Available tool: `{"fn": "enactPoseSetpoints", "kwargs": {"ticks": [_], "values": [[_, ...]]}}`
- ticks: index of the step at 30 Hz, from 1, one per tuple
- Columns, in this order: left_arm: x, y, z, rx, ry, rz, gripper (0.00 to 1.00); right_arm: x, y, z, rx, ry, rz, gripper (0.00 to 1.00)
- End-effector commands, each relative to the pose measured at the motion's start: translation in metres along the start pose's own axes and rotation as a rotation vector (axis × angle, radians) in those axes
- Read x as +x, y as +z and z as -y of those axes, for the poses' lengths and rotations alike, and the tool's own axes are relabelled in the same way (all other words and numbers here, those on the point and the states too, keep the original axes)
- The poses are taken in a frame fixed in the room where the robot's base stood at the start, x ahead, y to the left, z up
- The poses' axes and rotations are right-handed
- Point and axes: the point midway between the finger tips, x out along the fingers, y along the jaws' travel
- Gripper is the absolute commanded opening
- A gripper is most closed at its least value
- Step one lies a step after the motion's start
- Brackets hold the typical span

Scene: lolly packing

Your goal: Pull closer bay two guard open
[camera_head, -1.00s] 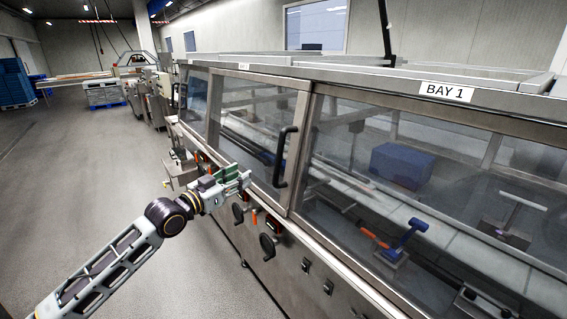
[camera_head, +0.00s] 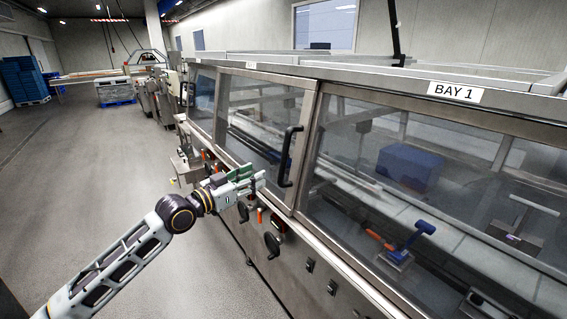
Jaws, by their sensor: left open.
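The machine's middle guard (camera_head: 259,116) is a framed clear panel, left of the panel under the BAY 1 label. It looks shut. Its black bar handle (camera_head: 289,157) stands upright near the guard's right edge. My left gripper (camera_head: 259,179) is in front of the guard's lower part, just left of the handle's lower end. It is open with nothing between its fingers, and it looks apart from the handle. My right gripper is not in view.
The BAY 1 panel (camera_head: 430,175) is shut at the right, with a blue block (camera_head: 408,167) and blue-handled tool (camera_head: 410,243) behind it. Black knobs (camera_head: 272,244) stick out below the guard. The grey floor at left is clear.

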Motion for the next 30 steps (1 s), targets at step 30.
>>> {"fn": "enactPoseSetpoints", "kwargs": {"ticks": [30], "values": [[0.082,-0.001,-0.001,0.000,0.001,-0.001,0.41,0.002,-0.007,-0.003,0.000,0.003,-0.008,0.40]]}}
